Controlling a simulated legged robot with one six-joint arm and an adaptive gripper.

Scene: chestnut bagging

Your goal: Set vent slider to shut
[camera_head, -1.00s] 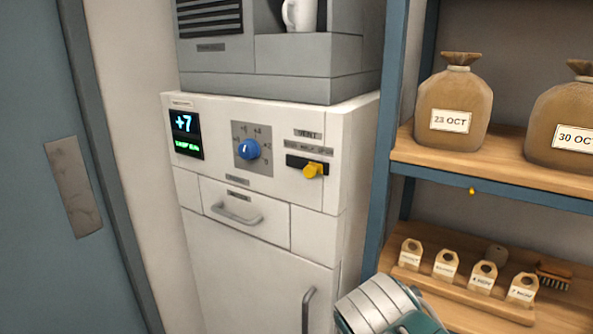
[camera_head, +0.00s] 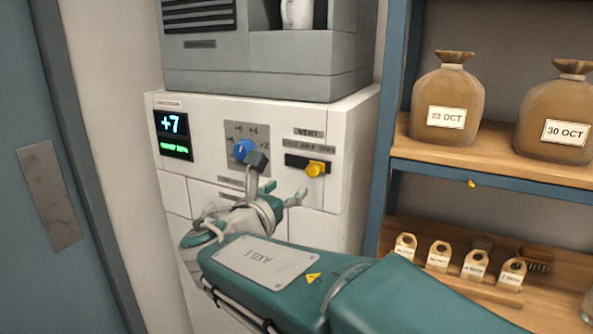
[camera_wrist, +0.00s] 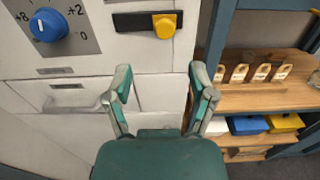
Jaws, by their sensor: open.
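The vent slider is a yellow knob (camera_head: 316,169) in a black horizontal slot (camera_head: 294,161) under the VENT label on the white cabinet front. The knob sits toward the right end of the slot, on the OPEN side of the partly readable scale. In the wrist view the knob (camera_wrist: 164,26) is at the upper middle, with bare slot (camera_wrist: 133,22) to its left. My gripper (camera_head: 278,178) is open and empty in front of the panel, lower and left of the knob. In the wrist view its fingers (camera_wrist: 160,80) stand apart below the knob, not touching it.
A blue dial (camera_head: 243,149) is left of the slot, close to one finger in the picture. A drawer handle (camera_wrist: 80,105) lies below. A shelf unit (camera_head: 385,150) with sacks (camera_head: 447,95) and tags stands to the right.

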